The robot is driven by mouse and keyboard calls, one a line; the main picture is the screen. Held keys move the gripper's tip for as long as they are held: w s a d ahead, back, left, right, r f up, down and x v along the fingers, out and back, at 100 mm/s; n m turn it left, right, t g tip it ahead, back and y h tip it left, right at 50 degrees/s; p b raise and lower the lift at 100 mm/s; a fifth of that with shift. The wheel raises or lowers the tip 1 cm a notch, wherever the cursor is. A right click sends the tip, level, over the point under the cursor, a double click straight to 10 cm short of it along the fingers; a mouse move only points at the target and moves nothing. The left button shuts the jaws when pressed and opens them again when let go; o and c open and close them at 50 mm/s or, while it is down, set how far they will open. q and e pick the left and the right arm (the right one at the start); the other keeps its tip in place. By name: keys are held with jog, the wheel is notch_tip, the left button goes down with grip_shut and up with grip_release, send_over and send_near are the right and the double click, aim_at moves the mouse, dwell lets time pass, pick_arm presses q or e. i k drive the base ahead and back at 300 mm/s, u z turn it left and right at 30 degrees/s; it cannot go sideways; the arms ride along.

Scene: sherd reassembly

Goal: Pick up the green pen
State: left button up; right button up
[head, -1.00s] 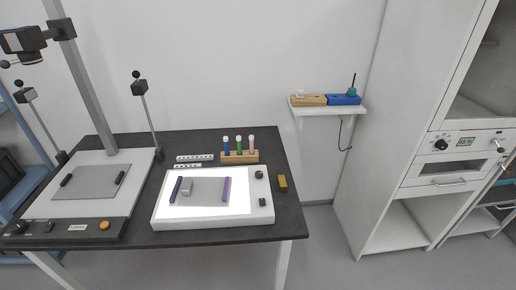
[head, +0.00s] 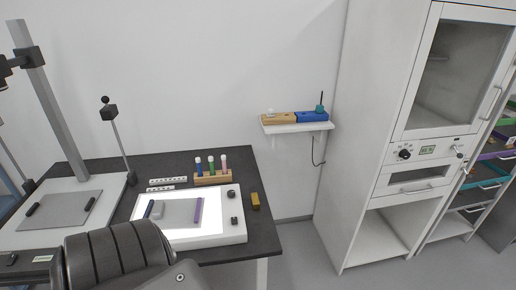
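The green pen (head: 211,166) stands upright with a white cap in a small wooden holder (head: 213,178) at the back right of the dark table. A blue pen (head: 199,167) stands to its left and a pink pen (head: 223,165) to its right in the same holder. A dark arm link of mine fills the bottom left of the head view, in front of the table. Neither gripper shows in the view.
A lit white light box (head: 225,231) lies in front of the holder, with a grey plate and bars on it. Two white scale strips (head: 168,181) lie left of the holder. A yellow block (head: 255,200) is near the right edge. A copy stand (head: 50,110) stands left.

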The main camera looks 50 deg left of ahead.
aim_at(211, 158)
jog(key=z, duration=0.05)
jog(key=i, duration=1.55)
jog(key=u, duration=2.25)
